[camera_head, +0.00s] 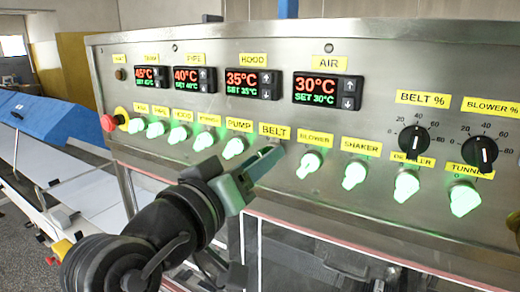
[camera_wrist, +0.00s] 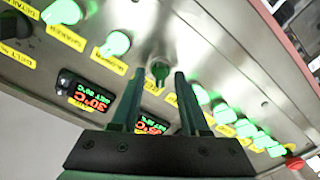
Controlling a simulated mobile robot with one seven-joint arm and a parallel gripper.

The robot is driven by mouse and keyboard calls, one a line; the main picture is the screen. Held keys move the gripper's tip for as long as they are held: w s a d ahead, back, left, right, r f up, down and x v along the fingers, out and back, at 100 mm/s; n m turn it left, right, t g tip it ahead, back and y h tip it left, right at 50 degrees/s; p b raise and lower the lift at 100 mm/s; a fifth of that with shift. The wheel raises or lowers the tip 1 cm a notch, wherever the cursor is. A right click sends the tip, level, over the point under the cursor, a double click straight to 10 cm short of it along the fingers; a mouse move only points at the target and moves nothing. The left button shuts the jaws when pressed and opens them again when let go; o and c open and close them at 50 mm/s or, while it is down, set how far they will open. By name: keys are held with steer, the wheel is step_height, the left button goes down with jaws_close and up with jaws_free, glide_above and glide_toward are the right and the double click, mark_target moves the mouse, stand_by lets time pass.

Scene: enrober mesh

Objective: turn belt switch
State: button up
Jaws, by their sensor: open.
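The belt switch (camera_wrist: 160,70) is a small knob that looks dark and unlit in the wrist view, unlike the glowing green knobs beside it. It stands between the tips of my open gripper (camera_wrist: 159,80), one finger on each side; I cannot tell whether either touches it. In the head view, my gripper (camera_head: 268,157) is at the panel just below the yellow BELT label (camera_head: 275,130). There its fingers hide the belt switch. The gripper holds nothing that I can see.
Lit green knobs flank it on the steel panel (camera_head: 240,50): the pump knob (camera_head: 234,148) to the left and the blower knob (camera_head: 309,164) to the right. A red emergency button (camera_head: 108,122) is at the far left. Two black dials (camera_head: 413,139) sit at the right.

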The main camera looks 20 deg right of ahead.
steer(key=shift+w+d, duration=0.2)
jaws_close()
